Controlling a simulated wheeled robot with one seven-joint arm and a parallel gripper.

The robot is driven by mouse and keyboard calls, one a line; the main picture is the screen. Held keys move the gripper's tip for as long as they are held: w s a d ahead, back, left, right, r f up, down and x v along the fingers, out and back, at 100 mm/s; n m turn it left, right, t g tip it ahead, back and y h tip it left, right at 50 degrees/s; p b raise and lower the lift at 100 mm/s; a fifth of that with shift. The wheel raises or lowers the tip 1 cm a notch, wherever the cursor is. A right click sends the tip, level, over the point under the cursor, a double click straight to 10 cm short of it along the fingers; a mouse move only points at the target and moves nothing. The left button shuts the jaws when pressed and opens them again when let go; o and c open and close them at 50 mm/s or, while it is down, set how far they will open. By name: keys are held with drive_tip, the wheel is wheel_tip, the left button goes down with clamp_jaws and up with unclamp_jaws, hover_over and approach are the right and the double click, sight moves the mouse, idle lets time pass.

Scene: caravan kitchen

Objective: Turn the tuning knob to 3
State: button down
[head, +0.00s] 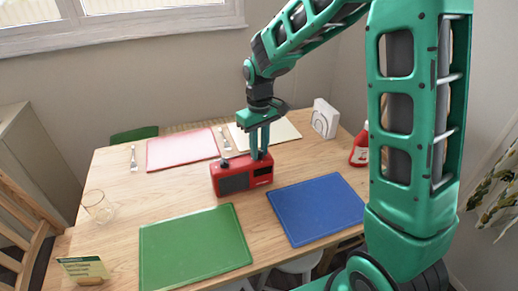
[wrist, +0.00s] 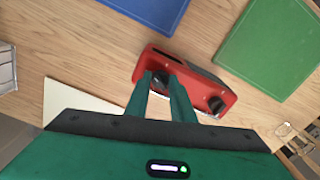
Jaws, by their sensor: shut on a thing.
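A red radio (head: 243,176) with a grey speaker front stands on the wooden table, and it also shows in the wrist view (wrist: 190,72). My gripper (head: 260,155) points straight down at the radio's top, toward its right end in the head view. In the wrist view my gripper (wrist: 161,78) is shut on a dark knob (wrist: 161,77), which its fingers partly cover. A second dark knob (wrist: 217,104) stands free at the radio's other end. No scale numbers or knob pointer can be read, and I cannot tell from any label which knob is for tuning.
Green (head: 195,246), blue (head: 318,208), pink (head: 182,149) and cream (head: 266,134) mats lie around the radio. A glass (head: 98,207) and a small sign (head: 84,270) stand at left. A white holder (head: 325,118) and a red bottle (head: 360,150) stand at right.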

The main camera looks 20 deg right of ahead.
drive_tip(key=m, duration=1.2)
drive_tip(key=shift+m, duration=0.3)
idle(0.4)
drive_tip(key=c, duration=1.5)
unclamp_jaws()
wheel_tip(320, 180, up, 11)
drive_tip(key=shift+w+f, duration=0.1)
drive_tip(key=shift+f, duration=0.05)
